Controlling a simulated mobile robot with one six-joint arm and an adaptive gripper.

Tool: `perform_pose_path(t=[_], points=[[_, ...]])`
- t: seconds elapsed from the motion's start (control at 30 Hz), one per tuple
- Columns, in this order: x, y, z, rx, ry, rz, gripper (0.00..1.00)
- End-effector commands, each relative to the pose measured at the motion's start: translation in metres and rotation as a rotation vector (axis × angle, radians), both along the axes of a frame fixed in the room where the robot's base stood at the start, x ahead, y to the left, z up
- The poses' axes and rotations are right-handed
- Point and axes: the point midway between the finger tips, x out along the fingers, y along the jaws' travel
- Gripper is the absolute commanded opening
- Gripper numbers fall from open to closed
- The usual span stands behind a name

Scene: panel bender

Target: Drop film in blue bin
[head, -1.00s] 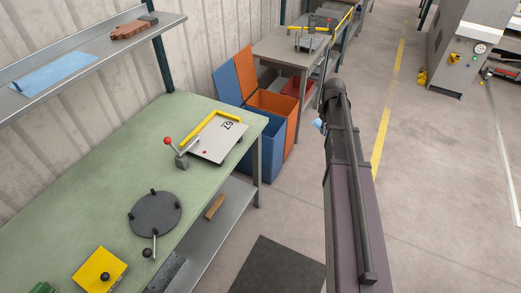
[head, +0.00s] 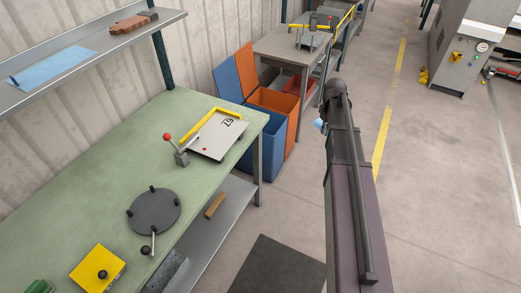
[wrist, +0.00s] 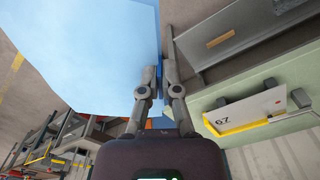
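The light blue film (wrist: 105,45) fills much of the upper left of the wrist view. My gripper (wrist: 160,72) has its fingers close together on the film's edge. In the head view a small pale blue bit of film (head: 320,124) shows beside the end of my arm, which hides the rest. The blue bin (head: 278,130) stands on the floor beyond the green table, with a blue lid raised behind it. My gripper is to the right of the bin in the head view, apart from it.
An orange bin (head: 291,139) stands beside the blue one. The green table (head: 105,165) holds a plate with a yellow edge (head: 218,135) and a dark disc (head: 154,211). Another blue sheet (head: 55,64) lies on the shelf. Open floor lies to the right.

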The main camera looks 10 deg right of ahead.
Motion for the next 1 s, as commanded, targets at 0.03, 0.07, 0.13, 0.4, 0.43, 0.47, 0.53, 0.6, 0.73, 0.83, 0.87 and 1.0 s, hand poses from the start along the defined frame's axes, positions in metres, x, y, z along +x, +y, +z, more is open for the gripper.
perform_pose_path(t=[0.03,0.07,0.13,0.4,0.43,0.47,0.53,0.6,0.73,0.83,0.87,1.0], points=[[0.000,0.000,-0.014,0.000,0.000,0.000,0.00],[0.000,0.000,-0.019,0.000,0.000,0.000,0.00],[0.000,0.000,-0.030,0.000,0.000,0.000,0.00],[0.000,0.000,-0.074,0.000,0.000,0.000,0.00],[0.000,0.000,-0.078,0.000,0.000,0.000,0.00],[0.000,0.000,-0.082,0.000,0.000,0.000,0.00],[0.000,0.000,-0.090,0.000,0.000,0.000,0.00],[0.000,0.001,-0.096,0.000,0.000,0.001,0.00],[0.000,0.001,-0.102,0.000,0.000,0.001,0.00],[0.000,0.001,-0.103,0.000,0.000,0.001,0.00],[0.000,0.001,-0.103,0.000,0.000,0.001,0.00],[0.000,0.001,-0.103,0.000,0.000,0.001,0.00]])
